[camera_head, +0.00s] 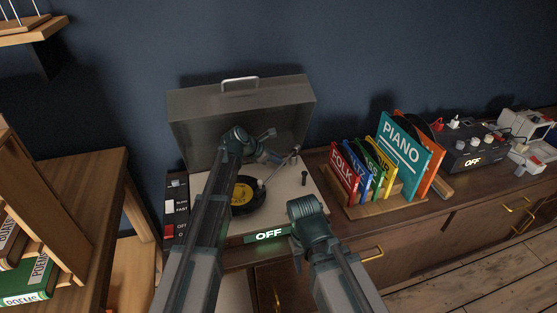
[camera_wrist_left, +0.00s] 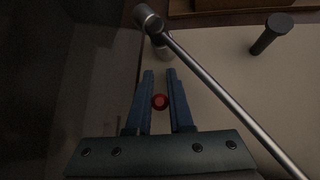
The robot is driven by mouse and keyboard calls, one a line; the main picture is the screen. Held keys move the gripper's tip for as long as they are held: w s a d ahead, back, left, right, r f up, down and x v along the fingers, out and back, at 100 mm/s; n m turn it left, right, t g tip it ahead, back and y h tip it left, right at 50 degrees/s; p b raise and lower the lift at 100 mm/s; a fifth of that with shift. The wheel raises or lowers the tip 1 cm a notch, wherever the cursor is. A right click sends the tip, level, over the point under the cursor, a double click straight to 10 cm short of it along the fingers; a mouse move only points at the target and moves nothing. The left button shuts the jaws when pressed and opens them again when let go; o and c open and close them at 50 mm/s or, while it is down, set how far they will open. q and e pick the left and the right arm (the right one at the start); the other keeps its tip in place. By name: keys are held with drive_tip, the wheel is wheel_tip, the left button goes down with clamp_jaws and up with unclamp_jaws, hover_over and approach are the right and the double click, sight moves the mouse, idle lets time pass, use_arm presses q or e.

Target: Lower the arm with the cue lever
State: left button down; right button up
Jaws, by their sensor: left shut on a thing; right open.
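The record player (camera_head: 290,205) stands on the cabinet with its grey lid (camera_head: 190,105) raised. A black record (camera_head: 270,193) with a yellow label lies on it, partly hidden by my left arm. The silver tonearm (camera_head: 279,168) reaches over the record from a pivot at the back right; it crosses the left wrist view as a rod (camera_wrist_left: 225,92). My left gripper (camera_head: 274,156) is at the back of the deck. In the left wrist view its blue fingers (camera_wrist_left: 160,88) are shut on the red-tipped cue lever (camera_wrist_left: 160,102). My right gripper (camera_head: 297,254) is low at the deck's front, open, its fingers mostly hidden.
A green "OFF" display (camera_head: 269,236) is on the player's front. A dark post (camera_head: 304,178) stands on the deck. A rack of coloured record sleeves (camera_head: 405,155) is to the right, then a dark device (camera_head: 470,150) reading "OFF". A wooden bookcase (camera_head: 75,190) is at left.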

use_arm(q)
drive_tip(key=shift+s+d+f+m+t+b, duration=0.1)
drive_tip(key=shift+s+f+m+t+b, duration=0.25)
drive_tip(key=shift+t+b, duration=0.25)
drive_tip(key=shift+r+t, duration=0.25)
drive_tip(key=shift+t, duration=0.05)
drive_tip(key=c, duration=0.8)
unclamp_jaws()
